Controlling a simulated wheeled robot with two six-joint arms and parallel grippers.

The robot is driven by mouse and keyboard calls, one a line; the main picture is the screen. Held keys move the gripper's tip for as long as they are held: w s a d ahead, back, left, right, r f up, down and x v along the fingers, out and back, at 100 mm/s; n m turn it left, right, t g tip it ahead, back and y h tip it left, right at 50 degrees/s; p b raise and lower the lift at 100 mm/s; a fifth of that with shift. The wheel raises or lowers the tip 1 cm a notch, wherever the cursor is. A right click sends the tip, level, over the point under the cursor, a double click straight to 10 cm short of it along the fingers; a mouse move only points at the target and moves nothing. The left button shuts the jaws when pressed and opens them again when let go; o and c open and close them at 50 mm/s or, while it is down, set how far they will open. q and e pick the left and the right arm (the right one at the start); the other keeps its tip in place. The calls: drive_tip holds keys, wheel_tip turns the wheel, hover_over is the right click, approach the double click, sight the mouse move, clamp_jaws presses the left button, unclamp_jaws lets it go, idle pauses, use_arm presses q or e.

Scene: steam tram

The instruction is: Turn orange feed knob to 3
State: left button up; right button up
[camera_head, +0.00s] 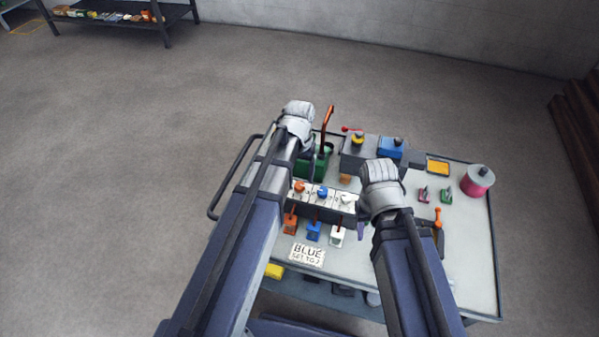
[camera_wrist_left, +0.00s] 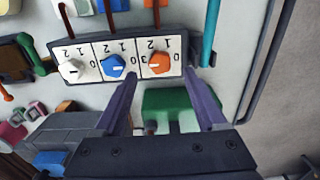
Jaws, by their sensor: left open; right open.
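The orange feed knob (camera_head: 299,186) sits at the left end of a grey and white dial panel (camera_head: 320,203). In the left wrist view the orange knob (camera_wrist_left: 159,62) has digits 0 to 3 around it. Its small white mark seems to lie towards the 3, but is hard to read. My left gripper (camera_wrist_left: 161,76) is open and empty. Its fingertips reach towards the panel edge, either side of the orange knob's line, with no visible contact. My right gripper (camera_head: 363,231) is to the right of the panel; its fingers are mostly hidden.
A blue knob (camera_head: 322,191) and a white knob (camera_head: 346,198) share the panel. Orange, blue and white levers stand in front. A green box (camera_head: 312,165) is behind it. A card (camera_head: 307,255) reads BLUE SET TO. A pink spool (camera_head: 478,181) stands at right.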

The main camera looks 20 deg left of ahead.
sight(300, 185)
use_arm(q)
drive_tip(key=shift+r+p, duration=1.05)
drive_tip(key=shift+r, duration=0.55)
use_arm(e)
wheel_tip(300, 185, up, 3)
drive_tip(key=shift+r, duration=0.1)
use_arm(q)
drive_tip(key=shift+f, duration=0.1)
drive_tip(key=s+d+r+m+p, duration=0.1)
drive_tip(key=s+d+r+p, duration=0.3)
drive_tip(key=s, duration=0.3)
drive_tip(key=s+d+r+m+y+p, duration=0.1)
drive_tip(key=s+d+r+m+p, duration=0.1)
drive_tip(key=s+d+r+p, duration=0.3)
drive_tip(key=s+d, duration=0.1)
drive_tip(key=s, duration=0.1)
drive_tip(key=shift+s+d+r+m, duration=0.15)
drive_tip(key=shift+s+d+m, duration=0.05)
drive_tip(key=shift+s+m, duration=0.1)
use_arm(e)
wheel_tip(300, 185, up, 9)
